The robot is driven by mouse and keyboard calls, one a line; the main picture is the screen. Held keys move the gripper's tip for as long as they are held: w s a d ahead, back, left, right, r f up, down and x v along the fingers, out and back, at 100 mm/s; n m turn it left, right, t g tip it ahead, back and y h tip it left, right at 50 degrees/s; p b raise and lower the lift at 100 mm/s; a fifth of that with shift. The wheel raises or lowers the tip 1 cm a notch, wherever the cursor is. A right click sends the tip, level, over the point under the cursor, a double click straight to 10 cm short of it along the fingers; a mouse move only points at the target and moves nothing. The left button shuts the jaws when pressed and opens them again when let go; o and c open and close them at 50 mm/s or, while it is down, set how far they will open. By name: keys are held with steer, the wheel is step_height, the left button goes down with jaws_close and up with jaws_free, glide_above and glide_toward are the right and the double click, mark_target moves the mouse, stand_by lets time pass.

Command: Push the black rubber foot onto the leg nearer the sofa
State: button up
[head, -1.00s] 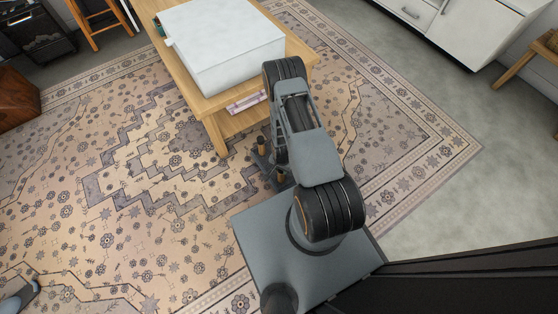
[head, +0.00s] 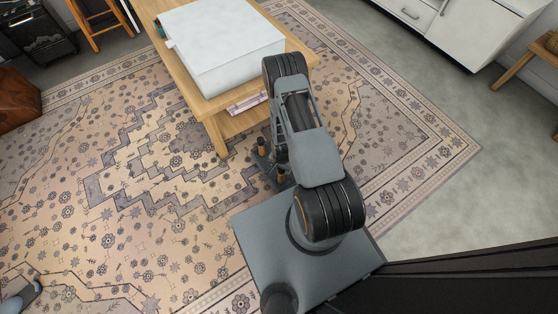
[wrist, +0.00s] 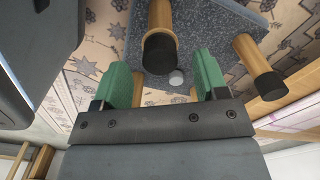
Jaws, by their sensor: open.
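A grey speckled board (wrist: 205,25) with wooden legs lies low on the rug, legs toward my wrist camera; it also shows in the head view (head: 264,162), partly behind my arm. In the wrist view, one leg (wrist: 160,14) ends in a black rubber foot (wrist: 159,52), with a wooden rim showing beside the foot. I cannot tell how far the foot is seated. A second leg (wrist: 250,52) carries a black foot (wrist: 270,84). Another leg (wrist: 137,88) is mostly hidden by a finger. My gripper (wrist: 163,66) is open, its green fingers either side of the first foot, apparently without contact.
A wooden table (head: 212,105) with a large white box (head: 225,50) stands just beyond the board. A small pale disc (wrist: 176,77) shows near the first foot. A brown seat-like piece (head: 17,101) is at far left. The patterned rug is mostly clear.

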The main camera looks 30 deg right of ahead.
step_height(320, 180, up, 11)
steer(key=p, duration=0.3)
steer(key=shift+r+p, duration=0.15)
steer(key=shift+p, duration=0.15)
steer(key=w+a+r+n+t+p, duration=0.15)
steer(key=r+p, duration=0.55)
steer(key=r, duration=1)
steer(key=w+a+r+n+p, duration=0.1)
steer(key=w+r+n+p, duration=0.35)
steer(key=r, duration=1.35)
steer(key=s+a+r+n+p, duration=0.1)
steer(key=s+r+p, duration=0.3)
steer(key=r, duration=0.7)
steer(key=s+a+r+n+t+p, duration=0.1)
steer(key=s+r+p, duration=0.3)
steer(key=r, duration=0.7)
steer(key=s+a+r+n+t+p, duration=0.1)
steer(key=s+r+n+p, duration=0.1)
steer(key=s+r+p, duration=0.2)
step_height(320, 180, up, 7)
steer(key=p, duration=0.3)
steer(key=shift+s+a+r+n, duration=0.2)
steer(key=shift+a+n, duration=0.1)
steer(key=shift+a, duration=0.1)
steer(key=shift+s+r, duration=0.15)
steer(key=shift+r, duration=0.05)
steer(key=shift+c, duration=0.3)
